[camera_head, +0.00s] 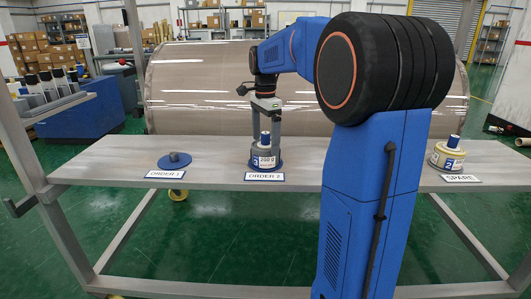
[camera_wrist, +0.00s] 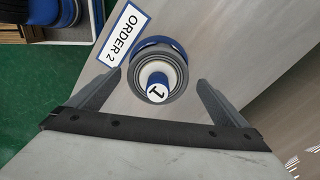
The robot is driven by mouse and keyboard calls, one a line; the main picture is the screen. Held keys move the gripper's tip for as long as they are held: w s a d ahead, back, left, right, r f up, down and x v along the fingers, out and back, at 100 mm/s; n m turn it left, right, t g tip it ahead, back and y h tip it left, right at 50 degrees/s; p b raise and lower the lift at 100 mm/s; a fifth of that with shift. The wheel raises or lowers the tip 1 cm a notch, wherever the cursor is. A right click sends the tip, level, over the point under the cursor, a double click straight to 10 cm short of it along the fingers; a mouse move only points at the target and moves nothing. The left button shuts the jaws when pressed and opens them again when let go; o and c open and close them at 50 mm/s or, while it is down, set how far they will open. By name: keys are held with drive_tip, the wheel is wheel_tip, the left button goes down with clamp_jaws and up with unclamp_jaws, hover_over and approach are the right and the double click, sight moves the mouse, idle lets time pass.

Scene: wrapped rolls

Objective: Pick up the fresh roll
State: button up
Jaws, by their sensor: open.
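A grey roll (camera_head: 263,158) with a white label stands upright on a blue base at the ORDER 2 sign (camera_head: 265,176), a blue-topped core rising from its middle. A cream roll (camera_head: 448,156) with a similar blue-topped core stands at the SPARE sign (camera_head: 461,178), right of my arm. I cannot tell from their look which is fresh. My gripper (camera_head: 265,118) points down over the ORDER 2 roll, open and empty. In the wrist view the roll (camera_wrist: 158,72) shows from above, its core marked 1, between the two spread fingers (camera_wrist: 160,80); contact is not visible.
At the ORDER 1 sign (camera_head: 165,174) a blue disc (camera_head: 174,161) carries only a short dark stub. The grey table (camera_head: 220,151) is clear between the stations. A very large wrapped roll (camera_head: 200,85) lies behind it. A blue cabinet (camera_head: 85,108) stands at left.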

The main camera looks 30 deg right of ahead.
sight(266, 151)
wheel_tip(266, 151, down, 5)
drive_tip(key=shift+s+r, duration=0.1)
drive_tip(key=shift+s, duration=0.05)
drive_tip(key=c, duration=1.2)
